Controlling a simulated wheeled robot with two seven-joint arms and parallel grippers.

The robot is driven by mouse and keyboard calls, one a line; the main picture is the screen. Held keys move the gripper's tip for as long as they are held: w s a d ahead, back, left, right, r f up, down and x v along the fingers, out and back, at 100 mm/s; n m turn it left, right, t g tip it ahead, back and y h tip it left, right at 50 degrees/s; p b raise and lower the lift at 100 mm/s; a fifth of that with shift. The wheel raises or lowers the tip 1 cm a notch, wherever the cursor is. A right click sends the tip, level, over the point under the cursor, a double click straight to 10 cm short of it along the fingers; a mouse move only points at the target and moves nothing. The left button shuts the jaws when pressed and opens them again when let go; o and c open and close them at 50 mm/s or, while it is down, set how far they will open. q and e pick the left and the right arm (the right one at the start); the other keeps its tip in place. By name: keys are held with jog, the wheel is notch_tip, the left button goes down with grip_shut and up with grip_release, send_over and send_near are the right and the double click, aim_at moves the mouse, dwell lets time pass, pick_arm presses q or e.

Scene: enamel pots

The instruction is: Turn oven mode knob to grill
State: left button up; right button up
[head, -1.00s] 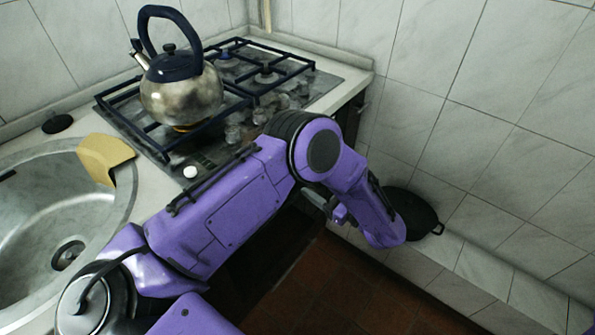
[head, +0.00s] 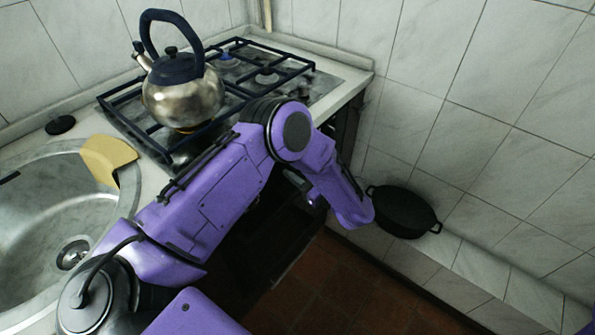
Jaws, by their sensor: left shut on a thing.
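The oven front (head: 262,235) is a dark face below the hob counter, largely covered by my left arm. My left gripper (head: 308,190) is small and partly hidden below the elbow, pointing back at the upper part of the oven front. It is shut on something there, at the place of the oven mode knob. The knob, its marks and its angle are hidden behind the arm and gripper. My right gripper is not in view.
A steel kettle (head: 183,100) stands on the gas hob (head: 315,85). A black pot (head: 404,212) sits on the tiled ledge (head: 470,262) close to my left wrist. A sink (head: 40,215) with a tan board (head: 106,156) on its rim is at left. The red floor is clear.

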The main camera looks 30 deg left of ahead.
pick_arm(q)
jog(key=shift+m, duration=0.3)
jog(key=m, duration=0.3)
jog(key=shift+w+r+m+g+h, duration=0.15)
jog(key=shift+m+g, duration=0.2)
jog(key=shift+m, duration=3)
jog(key=shift+w+f+m+g+h, duration=0.15)
jog(key=shift+m+g, duration=0.2)
jog(key=shift+m, duration=3)
jog(key=shift+s+r, duration=0.1)
jog(key=o, duration=1)
jog(key=shift+o, duration=0.2)
